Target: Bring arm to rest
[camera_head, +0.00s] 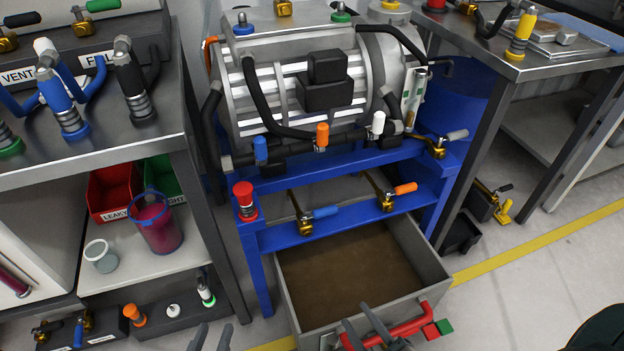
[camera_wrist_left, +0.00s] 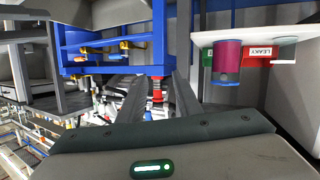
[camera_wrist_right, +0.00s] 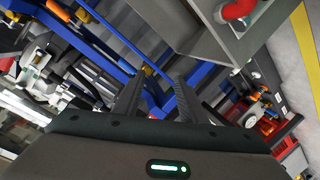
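My left gripper (camera_head: 211,337) shows only its fingertips at the bottom edge of the head view, left of the open drawer. In the left wrist view its two fingers (camera_wrist_left: 152,95) stand apart with nothing between them. My right gripper (camera_head: 366,325) is low in the head view, in front of the drawer (camera_head: 425,262) and near its red handle (camera_head: 400,328). In the right wrist view its fingers (camera_wrist_right: 157,98) are apart and empty. The red handle (camera_wrist_right: 238,9) lies there at the upper right, outside the fingers. I cannot tell the exact gap to the handle.
A blue stand (camera_head: 350,160) carries the grey drive unit (camera_head: 240,100). A bench (camera_head: 150,150) stands at the left, with a red bin (camera_head: 112,188) and a bucket (camera_head: 157,225) on its shelf. Another bench (camera_head: 515,70) is at the right.

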